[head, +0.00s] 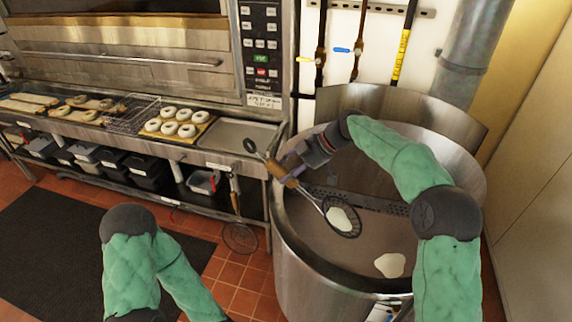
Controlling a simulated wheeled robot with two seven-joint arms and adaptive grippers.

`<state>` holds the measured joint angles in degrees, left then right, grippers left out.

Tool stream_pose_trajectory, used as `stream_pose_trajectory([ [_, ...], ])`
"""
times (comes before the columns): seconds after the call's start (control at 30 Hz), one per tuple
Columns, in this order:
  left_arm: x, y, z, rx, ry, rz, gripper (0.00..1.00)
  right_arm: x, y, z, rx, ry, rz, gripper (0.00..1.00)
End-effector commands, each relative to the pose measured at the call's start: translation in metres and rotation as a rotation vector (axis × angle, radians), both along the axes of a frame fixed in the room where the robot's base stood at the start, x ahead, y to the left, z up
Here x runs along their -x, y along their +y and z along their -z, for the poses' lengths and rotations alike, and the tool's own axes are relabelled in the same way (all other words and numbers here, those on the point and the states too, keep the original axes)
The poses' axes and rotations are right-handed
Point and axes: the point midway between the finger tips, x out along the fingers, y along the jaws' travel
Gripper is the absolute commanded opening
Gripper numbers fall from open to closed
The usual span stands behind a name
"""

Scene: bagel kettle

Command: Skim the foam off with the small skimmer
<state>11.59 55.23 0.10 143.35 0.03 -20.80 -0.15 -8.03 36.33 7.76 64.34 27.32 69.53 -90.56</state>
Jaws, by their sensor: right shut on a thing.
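My right gripper (291,172) is shut on the wooden handle of the small skimmer (325,208) over the left part of the big steel kettle (286,248). The skimmer's round mesh head points down and right, inside the rim. A pale foam patch (341,219) shows at the mesh head; I cannot tell whether it lies on the mesh or under it. A second foam patch (390,265) lies on the grey water to the lower right, apart from the skimmer. My left arm shows at lower left, but its gripper is out of view.
A larger skimmer (239,237) hangs from the counter front, left of the kettle. Boards of bagels (177,125) and a wire rack lie on the steel counter (240,133). Black bins (147,171) sit below it. A dark mat (50,250) covers the floor at left.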

Motion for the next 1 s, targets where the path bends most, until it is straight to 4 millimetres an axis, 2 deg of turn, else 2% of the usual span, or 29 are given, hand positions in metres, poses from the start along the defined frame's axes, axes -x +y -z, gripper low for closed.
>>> stream_pose_trajectory([
  [0.17,0.002,0.000,0.008,0.001,0.004,0.001,0.40,0.000,-0.025,0.012,-0.001,-0.001,0.005,0.00],
  [0.57,0.001,0.000,0.016,0.001,0.003,0.001,0.40,0.002,-0.098,0.048,0.000,0.001,0.006,0.00],
  [0.7,0.002,0.000,0.033,0.001,0.003,0.001,0.40,0.003,-0.096,0.082,0.000,0.004,0.003,0.00],
  [1.0,0.001,0.000,0.056,0.000,0.002,0.001,0.40,0.003,-0.096,0.142,0.000,0.003,0.004,0.00],
])
